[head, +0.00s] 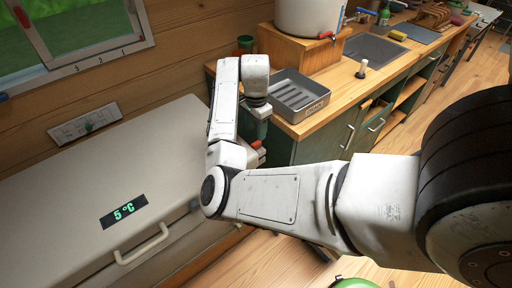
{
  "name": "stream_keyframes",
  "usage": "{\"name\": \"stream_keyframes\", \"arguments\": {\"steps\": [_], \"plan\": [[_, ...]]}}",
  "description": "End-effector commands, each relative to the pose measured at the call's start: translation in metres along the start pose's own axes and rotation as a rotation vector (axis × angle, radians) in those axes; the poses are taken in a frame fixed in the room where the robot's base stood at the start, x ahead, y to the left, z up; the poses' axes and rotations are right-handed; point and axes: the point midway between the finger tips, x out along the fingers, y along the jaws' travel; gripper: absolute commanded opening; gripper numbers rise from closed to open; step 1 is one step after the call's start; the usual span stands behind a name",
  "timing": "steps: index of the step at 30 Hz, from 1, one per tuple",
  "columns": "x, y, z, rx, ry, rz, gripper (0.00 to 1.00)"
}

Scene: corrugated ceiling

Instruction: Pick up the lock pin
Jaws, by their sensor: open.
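I cannot make out the lock pin for certain. A small pale upright peg with a dark base (362,68) stands on the wooden counter near the sink; I cannot tell whether it is the pin. My gripper (260,132) points down beside the left end of the counter, next to the metal tray. It is open. Its fingertips are small here and partly hidden by my forearm. A small red and dark part (258,150) shows just below it, too small to identify.
A grey metal tray (298,95) sits at the counter's near corner. Behind it, a white pot (308,18) stands on a wooden box (300,50). A white chest with a 5 °C display (123,211) fills the lower left.

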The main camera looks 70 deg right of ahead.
Motion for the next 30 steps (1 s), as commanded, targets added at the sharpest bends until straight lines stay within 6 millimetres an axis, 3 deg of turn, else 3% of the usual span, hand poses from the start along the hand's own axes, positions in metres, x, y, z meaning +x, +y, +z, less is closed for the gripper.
{"name": "stream_keyframes", "arguments": {"steps": [8,18,26,30], "plan": [[0.022,0.000,0.000,-0.001,0.000,0.002,0.49],[0.063,-0.001,-0.001,-0.001,0.001,0.000,0.49],[0.066,-0.002,-0.002,-0.001,0.002,-0.002,0.49],[0.066,-0.001,-0.002,-0.001,0.002,-0.002,0.36]]}}
